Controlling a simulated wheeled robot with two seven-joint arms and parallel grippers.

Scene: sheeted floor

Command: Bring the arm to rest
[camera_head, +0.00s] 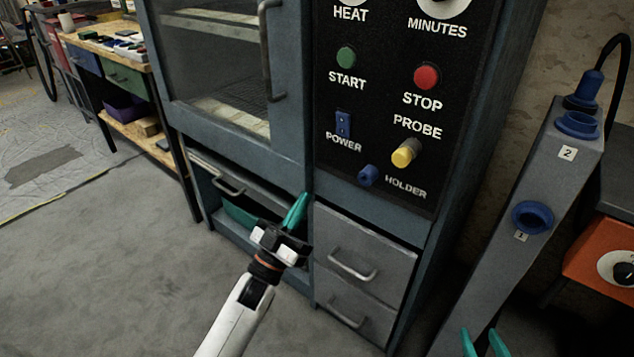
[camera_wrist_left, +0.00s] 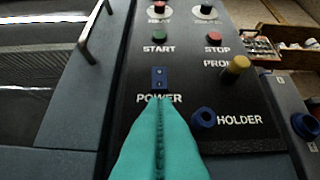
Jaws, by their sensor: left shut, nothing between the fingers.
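My left gripper (camera_head: 302,200) has teal fingers and is shut with nothing between them. In the head view it is in front of the oven cabinet, near the lower left of the control panel (camera_head: 385,100). In the left wrist view its closed fingers (camera_wrist_left: 160,105) point toward the POWER label, just below the blue power switch (camera_wrist_left: 159,77). I cannot tell whether they touch the panel. The switch also shows in the head view (camera_head: 343,124). My right gripper (camera_head: 483,336) shows only its two teal fingertips at the bottom edge, held apart.
The panel has a green START button (camera_head: 346,57), a red STOP button (camera_head: 427,76), a yellow probe plug (camera_head: 406,152) and a blue holder (camera_head: 368,175). Drawers (camera_head: 360,250) sit below. A grey stand (camera_head: 520,200) with blue sockets is at right, a workbench (camera_head: 110,48) at left. Floor at lower left is clear.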

